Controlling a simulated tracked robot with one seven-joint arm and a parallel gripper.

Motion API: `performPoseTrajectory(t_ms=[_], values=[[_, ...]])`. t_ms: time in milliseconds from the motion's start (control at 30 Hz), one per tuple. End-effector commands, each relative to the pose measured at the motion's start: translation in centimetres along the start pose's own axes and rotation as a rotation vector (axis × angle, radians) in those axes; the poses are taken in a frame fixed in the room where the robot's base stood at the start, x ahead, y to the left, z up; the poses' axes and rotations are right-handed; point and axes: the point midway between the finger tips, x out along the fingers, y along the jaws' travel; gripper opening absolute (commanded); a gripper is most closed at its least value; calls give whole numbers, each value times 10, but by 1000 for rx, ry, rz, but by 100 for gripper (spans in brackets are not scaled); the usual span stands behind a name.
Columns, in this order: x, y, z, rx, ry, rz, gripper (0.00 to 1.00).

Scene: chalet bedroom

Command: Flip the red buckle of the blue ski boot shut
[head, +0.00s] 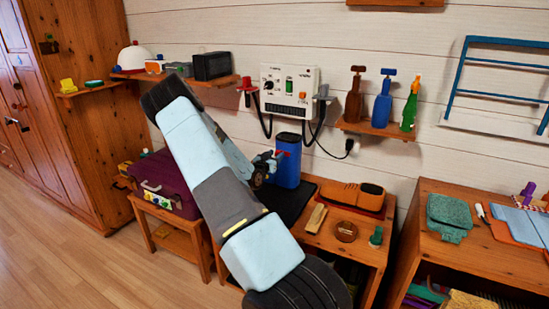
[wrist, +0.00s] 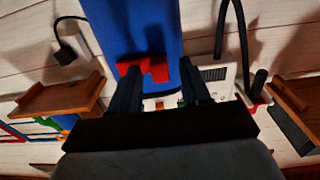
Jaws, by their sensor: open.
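The blue ski boot (head: 288,170) stands upright on a dark mat (head: 285,203) on the wooden bench against the wall. Its red buckle (head: 282,153) shows small on the upper part of the boot, partly hidden by my gripper. My gripper (head: 268,162) is open at the boot's left side in the head view. In the wrist view the boot (wrist: 120,25) fills the upper middle, and the red buckle (wrist: 145,66) lies between and just beyond the two dark fingertips (wrist: 158,72). I cannot tell whether a finger touches the buckle.
A white control box (head: 290,90) with hanging black hoses is on the wall behind the boot. An orange-brown shoe-like item (head: 352,194) and small items lie to the right on the bench. A shelf with bottles (head: 375,129) is at upper right. A purple case (head: 165,182) sits left.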

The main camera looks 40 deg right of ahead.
Motion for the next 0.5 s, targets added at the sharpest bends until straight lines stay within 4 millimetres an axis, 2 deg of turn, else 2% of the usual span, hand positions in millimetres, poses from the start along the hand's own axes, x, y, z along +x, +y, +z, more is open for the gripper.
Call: performPoseTrajectory(t_ms=[167, 500], values=[[-18, -1, 0, 0, -2, -3, 47], [-84, -1, 1, -1, -2, -3, 47]])
